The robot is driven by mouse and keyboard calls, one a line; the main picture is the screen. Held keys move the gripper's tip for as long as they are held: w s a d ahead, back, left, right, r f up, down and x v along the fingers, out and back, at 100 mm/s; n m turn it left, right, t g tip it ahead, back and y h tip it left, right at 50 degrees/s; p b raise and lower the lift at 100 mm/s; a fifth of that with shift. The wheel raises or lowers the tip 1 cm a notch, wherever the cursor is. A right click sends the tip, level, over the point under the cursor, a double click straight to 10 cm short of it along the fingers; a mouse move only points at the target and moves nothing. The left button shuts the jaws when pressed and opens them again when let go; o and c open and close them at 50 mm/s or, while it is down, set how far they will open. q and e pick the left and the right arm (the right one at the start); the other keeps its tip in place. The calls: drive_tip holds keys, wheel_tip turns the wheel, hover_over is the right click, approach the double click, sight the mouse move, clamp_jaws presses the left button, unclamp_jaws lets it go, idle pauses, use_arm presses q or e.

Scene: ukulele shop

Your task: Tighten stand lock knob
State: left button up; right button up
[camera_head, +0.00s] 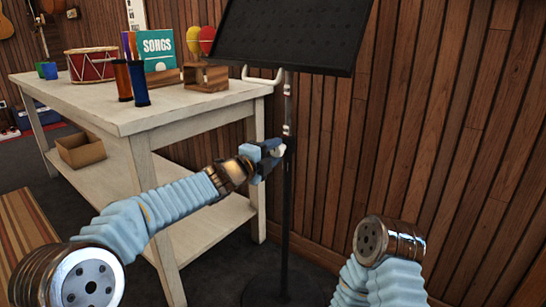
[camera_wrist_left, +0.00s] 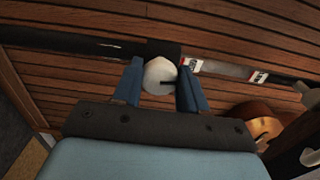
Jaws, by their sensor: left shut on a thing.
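A black music stand (camera_head: 290,35) stands upright by the wood wall, with a thin pole (camera_head: 287,210) under its tilted desk. A white lock knob (camera_head: 279,150) sits on the pole, partly hidden by my gripper. In the left wrist view the knob (camera_wrist_left: 160,76) is round and white with a dark mark. My left gripper (camera_head: 271,151) is at the pole, shut on the knob, with its blue fingers (camera_wrist_left: 160,88) on either side of it. My right arm shows at the lower right of the head view, but its gripper jaws are not visible.
The wood-panelled wall (camera_head: 450,130) is close behind the stand.

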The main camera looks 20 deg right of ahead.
use_arm(q)
drive_tip(key=shift+f+m, duration=0.1)
drive_tip(key=shift+m, duration=0.7)
drive_tip(key=o, duration=1.1)
drive_tip(key=shift+c, duration=0.2)
drive_tip(key=shift+b, duration=0.3)
drive_tip(key=shift+s+a, duration=0.2)
drive_tip(key=shift+a, duration=0.05)
drive_tip(key=b+v, duration=0.2)
drive_tip(key=v, duration=1.1)
